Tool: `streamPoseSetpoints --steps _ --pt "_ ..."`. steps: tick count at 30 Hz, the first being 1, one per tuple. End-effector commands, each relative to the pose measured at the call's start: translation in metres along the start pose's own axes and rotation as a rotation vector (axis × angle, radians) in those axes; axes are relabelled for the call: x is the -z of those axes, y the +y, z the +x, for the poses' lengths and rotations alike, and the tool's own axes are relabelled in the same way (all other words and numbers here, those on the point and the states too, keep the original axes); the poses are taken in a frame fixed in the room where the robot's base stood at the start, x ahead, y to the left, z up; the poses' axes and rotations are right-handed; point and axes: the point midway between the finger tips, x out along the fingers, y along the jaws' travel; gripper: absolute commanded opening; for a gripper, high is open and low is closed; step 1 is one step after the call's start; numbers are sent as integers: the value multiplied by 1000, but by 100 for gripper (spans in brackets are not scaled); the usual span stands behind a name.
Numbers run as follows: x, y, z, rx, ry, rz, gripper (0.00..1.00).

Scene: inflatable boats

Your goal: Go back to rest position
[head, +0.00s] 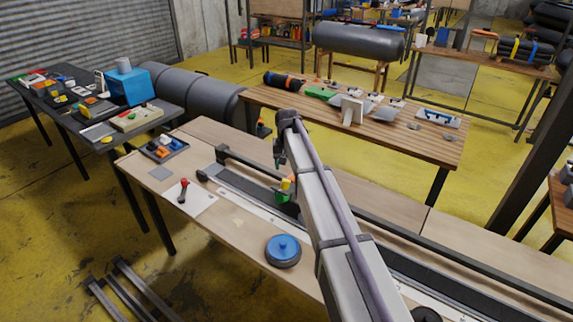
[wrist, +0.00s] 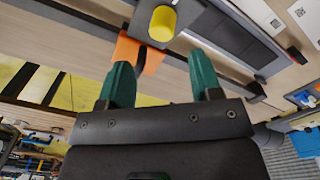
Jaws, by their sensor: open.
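My gripper (wrist: 158,64) shows in the wrist view with its two green fingers spread wide apart and nothing held between them. Beyond the fingertips are a yellow cylinder (wrist: 162,22) on a dark grey part and an orange piece (wrist: 139,52). In the head view my arm reaches from the lower right over the long light-wood bench (head: 235,226). Its far end hangs above the bench near a small yellow, orange and green item (head: 285,188). The arm partly hides the gripper there, and I cannot tell the exact gap to that item.
On the bench are a blue round object (head: 283,250), a white plate with a red-knobbed lever (head: 184,192) and a parts tray (head: 164,147). A dark rail (head: 420,238) runs along it. A slatted table (head: 400,132) with tools stands behind; a dark cluttered table (head: 80,112) is left.

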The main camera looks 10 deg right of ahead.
Motion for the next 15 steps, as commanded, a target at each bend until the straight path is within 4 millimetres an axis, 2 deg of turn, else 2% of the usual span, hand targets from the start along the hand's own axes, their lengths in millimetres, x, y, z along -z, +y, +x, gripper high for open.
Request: streamPoseSetpoints --steps 1,3,14,15 --pt "0 0 -21 0 0 0 59" --pt "0 0 -27 0 0 1 59" --pt "-1 1 -25 -1 0 -16 59" --pt "-12 2 -25 -1 0 -28 59"
